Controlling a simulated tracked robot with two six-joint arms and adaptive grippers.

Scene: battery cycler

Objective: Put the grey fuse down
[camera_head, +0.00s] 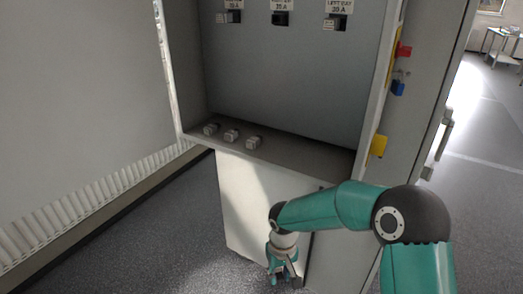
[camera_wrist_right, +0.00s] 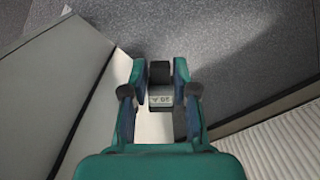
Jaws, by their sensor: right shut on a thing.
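My right gripper (camera_head: 283,272) hangs low in front of the cabinet, below its ledge, at the bottom of the head view. In the right wrist view, my right gripper (camera_wrist_right: 160,73) is shut on a small fuse (camera_wrist_right: 161,99), with a dark end and a pale grey face between the fingers. The face has printing that seems to end in "A"; the number is hard to read. In the head view the fuse is too small and hidden to make out. My left gripper is not in view.
Three small grey blocks (camera_head: 231,135) stand on the left part of the cabinet ledge (camera_head: 305,157); its right part is bare. Labelled dark holders (camera_head: 281,18) line the back panel. Red, blue and yellow fittings (camera_head: 378,146) are on the right frame beside the open door (camera_head: 425,90).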

